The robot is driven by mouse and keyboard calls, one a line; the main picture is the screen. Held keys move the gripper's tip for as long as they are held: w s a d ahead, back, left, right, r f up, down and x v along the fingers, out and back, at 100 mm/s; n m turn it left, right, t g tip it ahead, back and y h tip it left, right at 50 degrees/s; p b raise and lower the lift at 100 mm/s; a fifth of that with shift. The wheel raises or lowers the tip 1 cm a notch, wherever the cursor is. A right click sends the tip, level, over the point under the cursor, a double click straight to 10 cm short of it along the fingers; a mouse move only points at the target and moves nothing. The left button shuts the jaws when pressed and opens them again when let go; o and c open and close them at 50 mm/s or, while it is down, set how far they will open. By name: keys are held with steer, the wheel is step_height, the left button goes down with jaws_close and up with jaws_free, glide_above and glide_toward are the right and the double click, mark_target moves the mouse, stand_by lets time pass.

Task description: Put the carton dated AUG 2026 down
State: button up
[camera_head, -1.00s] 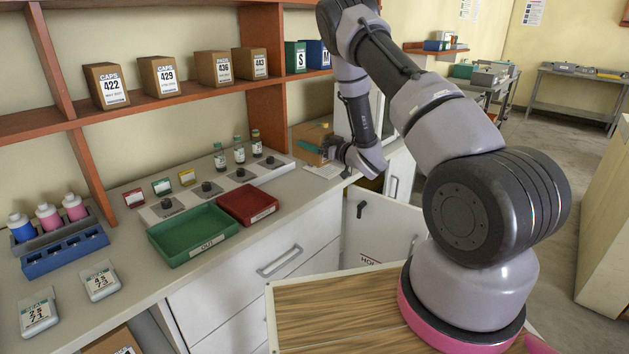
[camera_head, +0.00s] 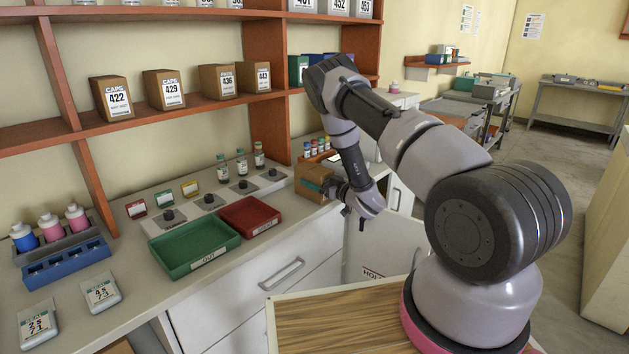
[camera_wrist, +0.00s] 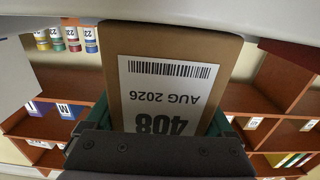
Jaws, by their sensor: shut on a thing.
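The brown carton (camera_wrist: 225,48) fills the middle of the wrist view. Its white label reads AUG 2026 and 408, upside down in the picture. My gripper (camera_head: 333,187) is shut on this carton, with teal fingers along its two sides in the wrist view.
Several colour-capped vials (camera_head: 312,149) stand behind the carton. Shelves with cartons (camera_head: 170,88) line the wall. A cabinet door (camera_head: 385,250) stands open below.

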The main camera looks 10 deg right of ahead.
steer(key=o, duration=1.3)
steer(key=shift+f, duration=0.1)
